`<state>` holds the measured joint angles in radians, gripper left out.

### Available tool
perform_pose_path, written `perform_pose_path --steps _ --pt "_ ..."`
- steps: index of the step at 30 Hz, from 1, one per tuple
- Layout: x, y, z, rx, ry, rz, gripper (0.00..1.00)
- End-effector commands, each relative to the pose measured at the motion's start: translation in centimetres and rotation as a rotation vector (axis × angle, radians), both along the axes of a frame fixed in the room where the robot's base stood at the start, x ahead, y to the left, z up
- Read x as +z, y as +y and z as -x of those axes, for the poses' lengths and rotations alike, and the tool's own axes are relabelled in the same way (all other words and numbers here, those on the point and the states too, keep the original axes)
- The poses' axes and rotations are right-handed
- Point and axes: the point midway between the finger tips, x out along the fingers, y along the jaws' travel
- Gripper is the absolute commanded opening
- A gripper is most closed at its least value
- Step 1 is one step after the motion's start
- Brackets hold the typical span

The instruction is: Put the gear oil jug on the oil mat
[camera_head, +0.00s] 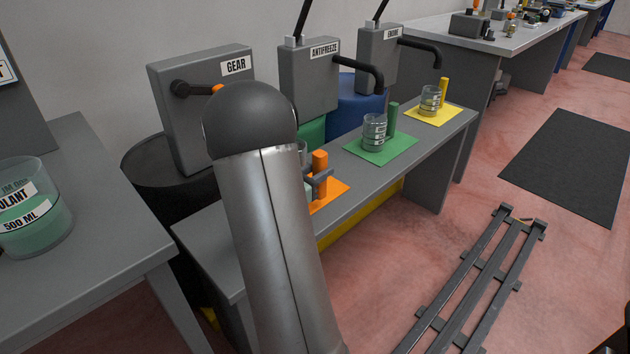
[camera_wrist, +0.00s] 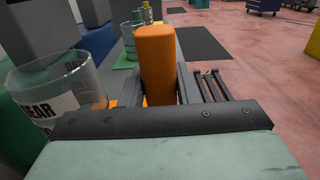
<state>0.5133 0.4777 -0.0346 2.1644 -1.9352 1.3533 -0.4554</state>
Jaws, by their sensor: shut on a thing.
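The gear oil jug is a clear beaker with a GEAR label and an upright orange handle. In the wrist view its clear body (camera_wrist: 62,90) is at left and its orange handle (camera_wrist: 158,62) stands in the middle. In the head view the orange handle (camera_head: 320,159) shows just right of my arm, which hides most of the body. My gripper (camera_head: 318,180) is shut on the handle, with a finger on each side in the wrist view (camera_wrist: 159,92). The orange oil mat (camera_head: 332,193) lies on the bench at the handle. I cannot tell whether the jug touches it.
A green mat (camera_head: 356,151) and a yellow mat (camera_head: 428,116) further along the bench each hold a beaker. The GEAR (camera_head: 215,110), ANTIFREEZE (camera_head: 311,85) and ENGINE dispensers (camera_head: 376,62) stand behind. A coolant beaker (camera_head: 32,215) is on the left table.

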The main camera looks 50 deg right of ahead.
Motion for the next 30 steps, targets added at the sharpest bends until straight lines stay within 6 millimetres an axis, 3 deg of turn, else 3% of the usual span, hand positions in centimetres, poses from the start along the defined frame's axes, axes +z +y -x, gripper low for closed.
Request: perform_pose_path --steps 6,12,24,25,27,30 --pt "-0.1 -0.2 -1.5 -0.001 -0.002 0.001 0.0" --pt "-3.5 -0.2 -1.3 -0.002 0.001 0.0 0.0" --pt "-3.9 -0.2 -1.3 0.0 -0.002 0.001 0.0" --pt "-3.8 -0.2 -1.3 0.0 0.0 0.0 0.34" --pt "-3.8 -0.2 -1.3 0.0 0.0 0.0 0.51" --pt "-3.8 -0.2 -1.3 0.0 0.0 0.0 0.51"
